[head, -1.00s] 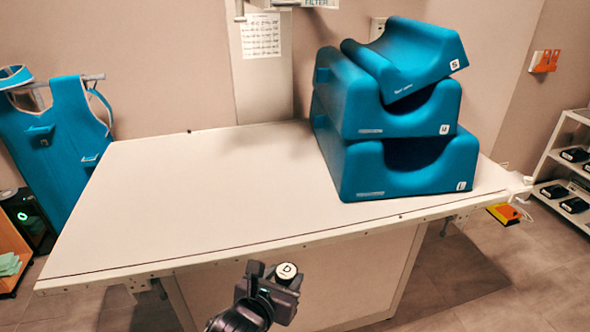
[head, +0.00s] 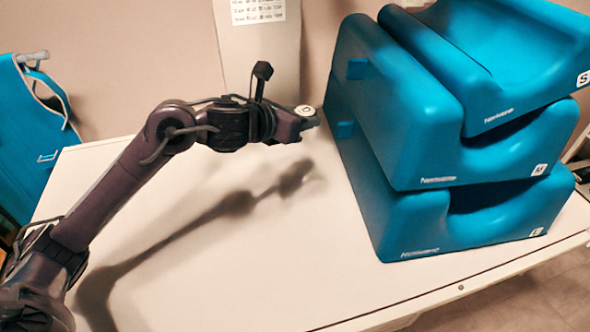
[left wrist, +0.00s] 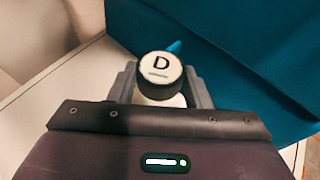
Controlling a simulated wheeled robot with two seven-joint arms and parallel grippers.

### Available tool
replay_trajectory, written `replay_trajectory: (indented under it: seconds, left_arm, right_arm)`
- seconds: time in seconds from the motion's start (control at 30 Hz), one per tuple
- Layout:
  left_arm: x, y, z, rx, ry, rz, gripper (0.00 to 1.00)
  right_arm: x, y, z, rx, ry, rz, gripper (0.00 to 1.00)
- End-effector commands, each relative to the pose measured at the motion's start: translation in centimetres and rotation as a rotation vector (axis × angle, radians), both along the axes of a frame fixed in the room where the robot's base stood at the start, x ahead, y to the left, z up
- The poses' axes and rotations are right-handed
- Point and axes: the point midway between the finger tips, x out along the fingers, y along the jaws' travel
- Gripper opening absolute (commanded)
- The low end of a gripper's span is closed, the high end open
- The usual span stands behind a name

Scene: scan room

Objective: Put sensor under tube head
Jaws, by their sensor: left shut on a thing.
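My left gripper (head: 312,121) is shut on the sensor (head: 304,110), a small round black piece with a white top marked D. The sensor also shows between the two fingers in the left wrist view (left wrist: 160,72). The gripper holds it above the table (head: 270,250), beside the left side of the blue cushion stack, and the arm's shadow falls on the tabletop. The tube head is not in view; only part of a pale upright column (head: 258,60) with a printed sheet shows behind the table. My right gripper is not in view.
A stack of blue foam cushions (head: 400,130) marked S and M fills the table's right side, close to my left gripper. A blue apron (head: 25,130) hangs at the far left. The front middle of the tabletop is clear.

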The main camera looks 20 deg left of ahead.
Motion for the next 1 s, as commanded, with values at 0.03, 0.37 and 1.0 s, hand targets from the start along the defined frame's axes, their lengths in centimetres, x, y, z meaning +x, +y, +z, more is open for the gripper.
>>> replay_trajectory:
  seconds: [0.03, 0.37, 1.0]
  left_arm:
    - [0.0, 0.1, -0.4, 0.000, 0.003, 0.002, 0.19]
    - [-0.1, 0.1, -8.4, -0.003, 0.011, 0.004, 0.19]
    - [-0.1, 0.2, -18.5, -0.002, 0.004, 0.006, 0.19]
  right_arm:
    - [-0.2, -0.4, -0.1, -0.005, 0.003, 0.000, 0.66]
    - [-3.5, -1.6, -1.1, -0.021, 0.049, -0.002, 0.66]
    - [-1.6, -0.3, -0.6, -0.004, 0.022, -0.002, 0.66]
